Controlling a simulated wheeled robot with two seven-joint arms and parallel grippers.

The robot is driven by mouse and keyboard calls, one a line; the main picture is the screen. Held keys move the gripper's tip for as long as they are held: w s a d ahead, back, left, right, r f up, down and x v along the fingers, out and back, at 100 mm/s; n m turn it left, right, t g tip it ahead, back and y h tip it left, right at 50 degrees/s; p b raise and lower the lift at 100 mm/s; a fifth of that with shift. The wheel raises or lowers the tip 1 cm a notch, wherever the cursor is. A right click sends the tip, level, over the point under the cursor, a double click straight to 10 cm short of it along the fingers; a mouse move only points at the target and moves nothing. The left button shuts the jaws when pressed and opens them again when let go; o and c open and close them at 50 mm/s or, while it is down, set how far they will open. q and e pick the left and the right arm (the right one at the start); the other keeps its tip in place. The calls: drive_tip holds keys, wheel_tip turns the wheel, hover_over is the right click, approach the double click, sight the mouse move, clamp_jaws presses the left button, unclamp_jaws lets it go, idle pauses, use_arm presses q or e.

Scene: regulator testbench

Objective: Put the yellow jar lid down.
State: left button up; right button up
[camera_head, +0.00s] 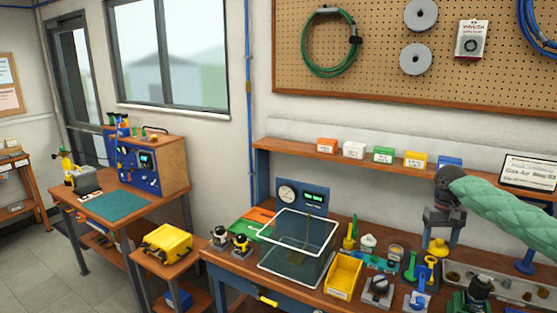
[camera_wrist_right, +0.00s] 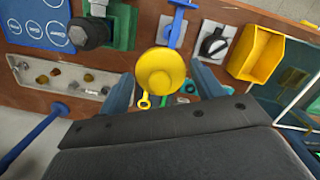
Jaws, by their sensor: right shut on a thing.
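The yellow jar lid (camera_head: 437,248) is round with a raised knob. It is between the fingers of my right gripper (camera_head: 438,234), which points down over the right part of the workbench. In the right wrist view the lid (camera_wrist_right: 160,68) sits between the two fingers of the gripper (camera_wrist_right: 163,82), which is shut on it. I cannot tell how high the lid is above the bench. My left gripper is not in view.
A yellow bin (camera_head: 343,276), a clear glass-like box (camera_head: 297,250) and a grey device with a black knob (camera_head: 377,289) stand left of the lid. A grey tray of small parts (camera_head: 505,285) lies to its right. The bench around it is crowded.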

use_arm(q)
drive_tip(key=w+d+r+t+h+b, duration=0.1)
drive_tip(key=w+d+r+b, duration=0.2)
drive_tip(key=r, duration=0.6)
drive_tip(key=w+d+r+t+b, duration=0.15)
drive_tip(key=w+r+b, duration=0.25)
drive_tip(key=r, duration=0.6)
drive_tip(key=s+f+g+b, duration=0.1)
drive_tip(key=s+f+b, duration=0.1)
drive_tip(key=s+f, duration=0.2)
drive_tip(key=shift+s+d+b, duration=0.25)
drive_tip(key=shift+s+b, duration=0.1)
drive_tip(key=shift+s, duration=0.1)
use_arm(e)
drive_tip(key=s+a+f, duration=0.5)
drive_tip(key=a+f, duration=0.3)
drive_tip(key=a, duration=0.2)
drive_tip(key=s+a+f+n, duration=0.1)
drive_tip(key=s+a+f, duration=0.4)
drive_tip(key=a+f, duration=0.4)
drive_tip(key=s+a+f, duration=0.4)
drive_tip(key=a+f, duration=0.4)
drive_tip(key=a, duration=0.4)
drive_tip(key=shift+s+f, duration=0.25)
drive_tip(key=shift+s, duration=0.15)
drive_tip(key=shift+f, duration=0.1)
